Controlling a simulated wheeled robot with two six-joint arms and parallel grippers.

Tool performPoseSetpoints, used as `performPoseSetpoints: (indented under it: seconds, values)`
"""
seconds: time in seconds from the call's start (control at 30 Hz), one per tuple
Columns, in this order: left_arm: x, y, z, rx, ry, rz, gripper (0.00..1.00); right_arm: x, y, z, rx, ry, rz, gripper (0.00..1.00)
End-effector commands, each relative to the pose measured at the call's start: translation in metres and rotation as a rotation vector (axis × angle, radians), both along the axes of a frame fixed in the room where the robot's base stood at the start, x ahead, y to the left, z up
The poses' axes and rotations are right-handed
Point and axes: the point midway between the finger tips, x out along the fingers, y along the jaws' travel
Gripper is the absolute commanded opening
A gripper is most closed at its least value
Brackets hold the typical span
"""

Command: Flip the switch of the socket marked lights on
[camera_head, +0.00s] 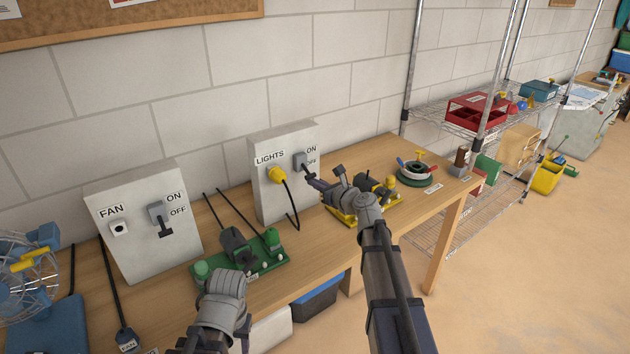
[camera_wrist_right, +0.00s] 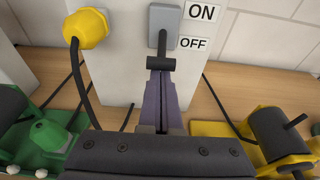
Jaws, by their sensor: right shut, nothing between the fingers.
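The grey box marked LIGHTS (camera_head: 272,194) stands on the bench against the wall, with a yellow plug (camera_head: 277,173) in its socket. Its switch (camera_head: 302,160) has a dark lever hanging down beside the OFF label; the lever's crossbar shows in the right wrist view (camera_wrist_right: 161,63). My right gripper (camera_head: 316,183) is shut and empty, in front of the box. In the right wrist view its fingertips (camera_wrist_right: 162,78) are at the lever's crossbar, just under it; I cannot tell whether they touch. My left gripper (camera_head: 240,332) is low in the head view, its fingers mostly hidden.
A grey FAN box (camera_head: 140,235) with its lever down and an empty socket stands left. A green device (camera_head: 250,265) and a yellow one (camera_wrist_right: 225,130) flank the LIGHTS box. A blue fan (camera_head: 25,270) is far left. A cable spool (camera_head: 415,175) lies right.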

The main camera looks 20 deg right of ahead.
Motion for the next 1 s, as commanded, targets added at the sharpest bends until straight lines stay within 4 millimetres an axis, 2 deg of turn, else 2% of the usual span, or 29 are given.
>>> performPoseSetpoints:
  seconds: [0.27, 0.7, 1.0]
  values:
    - [0.0, 0.0, 0.03, 0.0, 0.0, 0.0, 0.5, -0.002, -0.001, 0.013, -0.028, 0.073, 0.0, 0.0]
    - [0.0, 0.0, 0.12, 0.0, 0.0, 0.0, 0.5, -0.005, -0.003, 0.043, -0.133, 0.36, -0.001, 0.0]
    - [0.0, 0.0, 0.135, 0.0, 0.0, 0.0, 0.5, -0.006, -0.003, 0.053, -0.142, 0.388, -0.004, 0.0]
